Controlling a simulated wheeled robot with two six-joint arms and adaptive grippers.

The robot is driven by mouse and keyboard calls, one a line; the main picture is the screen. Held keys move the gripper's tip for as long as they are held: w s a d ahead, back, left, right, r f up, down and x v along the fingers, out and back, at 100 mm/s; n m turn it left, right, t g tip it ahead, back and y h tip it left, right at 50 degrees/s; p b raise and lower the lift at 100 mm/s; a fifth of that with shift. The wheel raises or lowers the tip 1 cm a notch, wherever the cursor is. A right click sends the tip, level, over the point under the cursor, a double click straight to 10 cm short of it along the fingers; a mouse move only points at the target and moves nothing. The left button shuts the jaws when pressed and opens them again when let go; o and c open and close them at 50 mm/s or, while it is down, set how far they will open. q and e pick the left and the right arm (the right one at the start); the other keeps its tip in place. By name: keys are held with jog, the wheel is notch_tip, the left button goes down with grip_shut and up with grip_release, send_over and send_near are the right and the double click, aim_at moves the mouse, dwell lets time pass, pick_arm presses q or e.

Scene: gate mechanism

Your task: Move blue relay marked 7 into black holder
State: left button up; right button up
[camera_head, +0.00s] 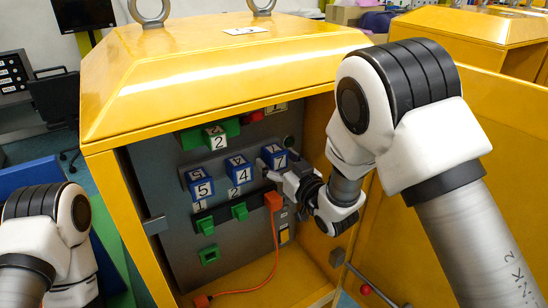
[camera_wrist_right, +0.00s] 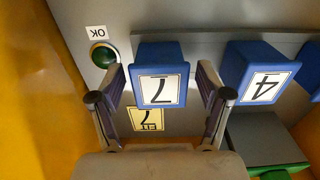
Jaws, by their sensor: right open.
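The blue relay marked 7 (camera_head: 274,154) is the rightmost of three blue relays on the cabinet's grey inner panel. In the right wrist view the relay marked 7 (camera_wrist_right: 160,62) appears upside down, between my right gripper's two fingers. My right gripper (camera_head: 276,171) is open around this relay, with small gaps showing on both sides. The blue relays marked 4 (camera_head: 239,170) and 5 (camera_head: 199,181) sit to its left.
The yellow cabinet (camera_head: 215,64) frames the panel, with its open door (camera_head: 470,150) at the right. An orange plug (camera_head: 273,201) with a cable hangs below. A green button (camera_wrist_right: 103,55) is beside relay 7.

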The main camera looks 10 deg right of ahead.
aim_at(280, 163)
jog(key=shift+c, duration=0.3)
jog(key=c, duration=1.2)
jog(key=shift+o, duration=0.2)
jog(key=shift+s, duration=0.15)
jog(key=shift+s+d, duration=0.15)
jog(key=shift+s, duration=0.05)
jog(key=shift+b+v, duration=0.5)
jog(key=shift+v, duration=2)
